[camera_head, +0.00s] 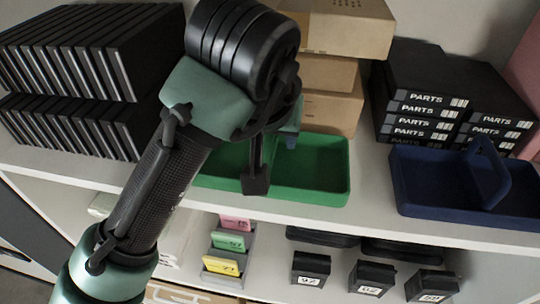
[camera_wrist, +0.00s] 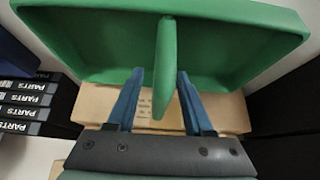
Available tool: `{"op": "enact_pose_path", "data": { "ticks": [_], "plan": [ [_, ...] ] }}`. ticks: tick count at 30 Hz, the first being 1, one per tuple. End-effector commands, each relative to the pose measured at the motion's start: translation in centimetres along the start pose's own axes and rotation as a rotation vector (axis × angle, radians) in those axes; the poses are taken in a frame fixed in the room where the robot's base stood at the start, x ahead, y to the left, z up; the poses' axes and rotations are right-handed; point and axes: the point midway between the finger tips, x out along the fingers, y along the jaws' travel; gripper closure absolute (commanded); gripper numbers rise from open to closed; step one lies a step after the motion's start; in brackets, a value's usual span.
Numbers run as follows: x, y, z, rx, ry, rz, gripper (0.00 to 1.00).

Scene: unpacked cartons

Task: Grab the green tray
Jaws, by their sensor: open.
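The green tray (camera_head: 325,172) sits on the white upper shelf in the head view, partly hidden behind my arm. It has low walls. In the wrist view the green tray (camera_wrist: 85,40) fills the top, with an upright central divider or handle (camera_wrist: 165,65). My gripper (camera_wrist: 160,73) is open, with one blue finger on each side of this green upright part and visible gaps between. In the head view my gripper (camera_head: 290,140) is mostly hidden by my own wrist, just over the tray. I cannot tell how deep the fingers reach.
Cardboard boxes (camera_head: 330,75) are stacked behind the tray. Black PARTS boxes (camera_head: 425,105) and a blue tray with a handle (camera_head: 440,190) stand to the right. Black cases (camera_head: 85,65) stand at left. The lower shelf holds coloured cards (camera_head: 228,242) and black bins (camera_head: 310,268).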

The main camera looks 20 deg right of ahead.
Motion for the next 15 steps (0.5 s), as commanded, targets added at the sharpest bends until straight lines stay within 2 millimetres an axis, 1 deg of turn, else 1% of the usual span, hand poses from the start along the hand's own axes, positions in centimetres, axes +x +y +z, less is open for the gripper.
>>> {"op": "enact_pose_path", "data": {
  "ticks": [4,8,9,11,12,13,15],
  "plan": [
    [-0.02,0.0,0.0,0.0,0.0,0.0,0.48],
    [-0.03,0.01,0.0,0.0,0.0,0.0,0.72],
    [-0.04,0.01,0.0,0.0,0.0,0.0,0.79],
    [-0.04,0.01,0.0,0.0,0.0,0.0,0.9],
    [-0.04,0.02,0.0,0.0,0.0,0.0,0.97],
    [-0.04,0.02,0.0,0.0,0.0,0.0,1.0],
    [-0.05,0.02,-0.01,0.0,0.0,0.0,1.0]
  ]
}}
